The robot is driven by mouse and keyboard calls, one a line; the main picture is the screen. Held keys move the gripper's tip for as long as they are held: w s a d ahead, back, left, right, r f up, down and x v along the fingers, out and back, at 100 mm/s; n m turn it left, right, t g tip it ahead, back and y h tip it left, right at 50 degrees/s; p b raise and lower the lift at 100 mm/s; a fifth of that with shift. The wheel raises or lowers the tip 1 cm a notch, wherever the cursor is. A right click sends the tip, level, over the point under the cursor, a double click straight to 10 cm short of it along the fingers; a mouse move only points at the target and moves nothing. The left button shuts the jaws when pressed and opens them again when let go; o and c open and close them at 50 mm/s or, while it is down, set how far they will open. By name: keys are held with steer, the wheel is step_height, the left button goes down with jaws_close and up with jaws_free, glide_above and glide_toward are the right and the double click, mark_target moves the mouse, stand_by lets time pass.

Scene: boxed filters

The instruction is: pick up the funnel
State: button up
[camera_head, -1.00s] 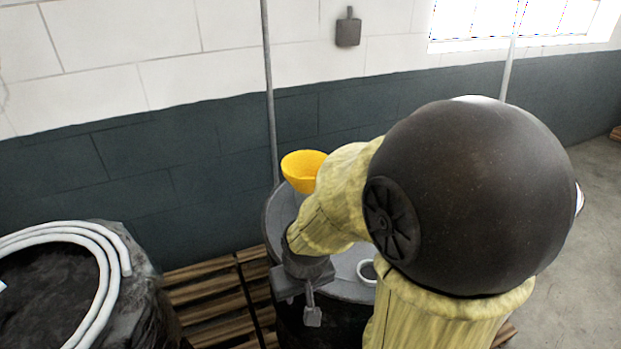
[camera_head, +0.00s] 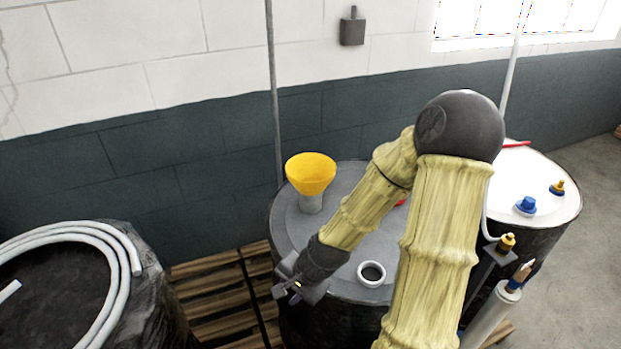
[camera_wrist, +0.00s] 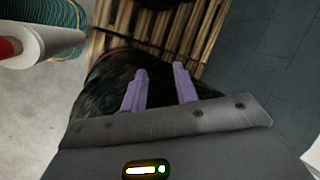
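The yellow funnel (camera_head: 311,173) stands upright on the grey drum top (camera_head: 345,255), towards its back left, with its grey lower part below the yellow cone. My gripper (camera_head: 284,288) is at the drum's front left edge, in front of and below the funnel and apart from it. In the wrist view my gripper (camera_wrist: 160,88) shows two purple fingers spread apart with nothing between them. They point past the dark drum side towards the pallet. The funnel is not in the wrist view.
A white ring (camera_head: 371,274) and a partly hidden red item lie on the drum top. A white-topped drum (camera_head: 550,185) with blue and yellow fittings stands right. A hose coil (camera_head: 115,250) lies on a wrapped drum at left. A wooden pallet (camera_head: 215,300) is below; a pipe (camera_head: 273,90) rises behind.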

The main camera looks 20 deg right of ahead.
mark_target(311, 184)
steer(key=w+d+r+m+t, duration=0.1)
steer(key=r+m, duration=0.1)
steer(key=m, duration=0.1)
steer(key=w+d+r+m+t+y+p, duration=0.1)
steer(key=w+r+m+t, duration=0.1)
steer(key=r+m, duration=0.1)
steer(key=w+d+r+m+t+p, duration=0.1)
steer(key=w+d+r+m, duration=0.1)
steer(key=r+m, duration=0.1)
steer(key=shift+w+t+y, duration=0.2)
steer(key=shift+t+y, duration=0.2)
steer(key=w+d+r+m+t+h+p, duration=0.1)
steer(key=d+r+m+t+h, duration=0.1)
steer(key=d+r+m+t, duration=0.3)
steer(key=d+r+m, duration=0.3)
steer(key=d+r, duration=0.2)
steer(key=r, duration=0.2)
steer(key=shift+d+m+p, duration=0.35)
steer(key=shift+d+m, duration=0.05)
steer(key=shift+w, duration=0.1)
steer(key=p+x, duration=0.2)
steer(key=x, duration=1)
steer(key=shift+w, duration=0.15)
